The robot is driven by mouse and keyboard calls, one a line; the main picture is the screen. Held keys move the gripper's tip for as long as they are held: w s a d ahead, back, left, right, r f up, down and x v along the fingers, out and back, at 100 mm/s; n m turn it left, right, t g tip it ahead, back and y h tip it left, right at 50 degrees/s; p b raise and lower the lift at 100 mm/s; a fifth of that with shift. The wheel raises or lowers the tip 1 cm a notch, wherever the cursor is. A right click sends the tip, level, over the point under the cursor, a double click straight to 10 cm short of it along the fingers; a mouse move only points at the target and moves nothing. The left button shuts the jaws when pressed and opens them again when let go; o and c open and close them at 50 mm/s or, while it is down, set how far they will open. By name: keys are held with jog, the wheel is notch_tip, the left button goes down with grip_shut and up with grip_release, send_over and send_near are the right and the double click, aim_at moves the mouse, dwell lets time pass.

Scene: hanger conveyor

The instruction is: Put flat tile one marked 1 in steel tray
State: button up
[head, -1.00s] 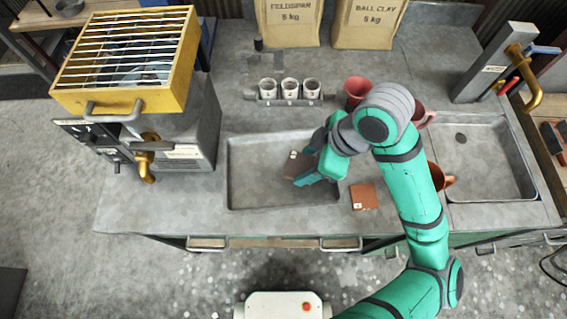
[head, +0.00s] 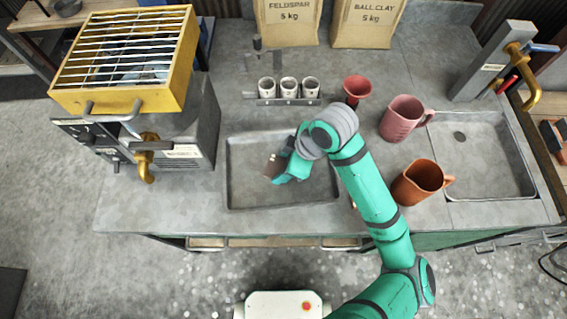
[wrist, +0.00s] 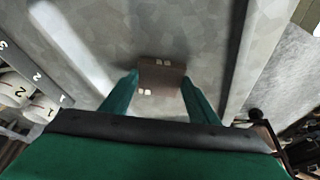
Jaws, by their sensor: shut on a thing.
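My gripper (head: 281,172) is shut on a flat brown tile (wrist: 161,75), which sits between the two teal fingers in the wrist view. The tile has small pale marks on its face that I cannot read. In the head view the tile (head: 271,167) shows at the fingertips, over the steel tray (head: 233,168), a shallow grey recessed tray in the counter. The tile is inside the tray's outline, but I cannot tell whether it touches the floor. My wrist hides part of the tray.
A pink mug (head: 399,125), an orange mug (head: 415,184) and a red cup (head: 356,88) stand to the right. Three small white cups (head: 289,88) stand behind the tray. A yellow-framed grill rack (head: 122,104) is at left, a sink (head: 490,190) at right.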

jog(key=shift+f, duration=0.35)
jog(key=o, duration=1.2)
jog(key=shift+s+f, duration=0.1)
jog(key=shift+f, duration=0.1)
jog(key=shift+r, duration=0.3)
jog(key=v, duration=1.2)
jog(key=shift+r, duration=0.25)
